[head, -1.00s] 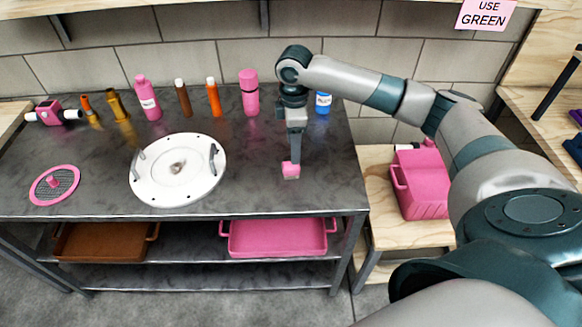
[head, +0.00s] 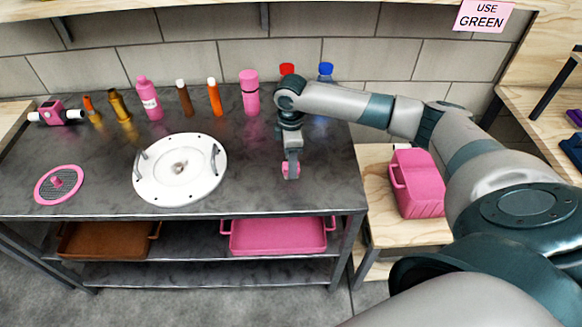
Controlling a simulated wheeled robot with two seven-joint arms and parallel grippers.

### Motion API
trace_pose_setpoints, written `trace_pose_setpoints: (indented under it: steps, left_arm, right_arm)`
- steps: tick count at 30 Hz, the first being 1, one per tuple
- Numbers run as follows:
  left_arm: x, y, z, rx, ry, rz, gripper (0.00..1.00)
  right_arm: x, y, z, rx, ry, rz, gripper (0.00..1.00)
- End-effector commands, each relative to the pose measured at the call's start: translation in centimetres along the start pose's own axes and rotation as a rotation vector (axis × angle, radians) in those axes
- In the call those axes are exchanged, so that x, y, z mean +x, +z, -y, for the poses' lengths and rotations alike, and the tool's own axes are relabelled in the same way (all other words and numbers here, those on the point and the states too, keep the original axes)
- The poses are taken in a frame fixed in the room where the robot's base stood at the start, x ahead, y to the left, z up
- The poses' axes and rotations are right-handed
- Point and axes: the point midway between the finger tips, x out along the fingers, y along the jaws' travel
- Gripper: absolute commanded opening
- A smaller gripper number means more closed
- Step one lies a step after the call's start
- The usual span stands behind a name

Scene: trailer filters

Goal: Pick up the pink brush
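A small pink object, which looks like the pink brush (head: 285,171), sits on the dark metal table (head: 330,178) near its right side. My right gripper (head: 291,174) points down at it, with its fingers over the pink piece. Pink shows at both sides of the fingers. The fingers hide much of the object, and I cannot tell whether they are closed on it. My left gripper is not in view.
A round white plate with handles (head: 150,187) lies left of the gripper. Several bottles, including a tall pink one (head: 250,92), stand along the back. A pink strainer disc (head: 70,193) lies far left. A pink box (head: 418,184) is on the wooden stand at right.

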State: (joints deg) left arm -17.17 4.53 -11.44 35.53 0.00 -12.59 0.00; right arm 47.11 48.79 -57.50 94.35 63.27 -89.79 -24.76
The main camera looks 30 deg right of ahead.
Motion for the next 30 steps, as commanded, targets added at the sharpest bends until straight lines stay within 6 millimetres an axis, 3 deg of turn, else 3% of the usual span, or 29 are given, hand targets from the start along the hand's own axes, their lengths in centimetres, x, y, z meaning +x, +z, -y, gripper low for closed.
trace_pose_setpoints:
  steps: [7, 21, 23, 27, 30]
  left_arm:
    - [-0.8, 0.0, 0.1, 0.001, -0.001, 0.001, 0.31]
    - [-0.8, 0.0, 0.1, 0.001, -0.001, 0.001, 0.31]
    - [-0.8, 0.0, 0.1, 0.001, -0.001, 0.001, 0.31]
    - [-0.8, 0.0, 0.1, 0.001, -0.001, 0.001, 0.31]
    - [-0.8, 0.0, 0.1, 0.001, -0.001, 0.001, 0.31]
  right_arm:
    - [2.3, 0.0, 0.0, -0.001, 0.000, 0.001, 0.52]
    - [2.4, 0.0, 0.0, -0.001, 0.001, 0.000, 0.52]
    - [2.4, 0.0, 0.0, -0.001, 0.001, 0.000, 0.42]
    - [2.4, 0.0, 0.0, -0.001, 0.001, 0.000, 0.09]
    - [2.4, 0.0, 0.0, -0.001, 0.001, 0.000, 0.07]
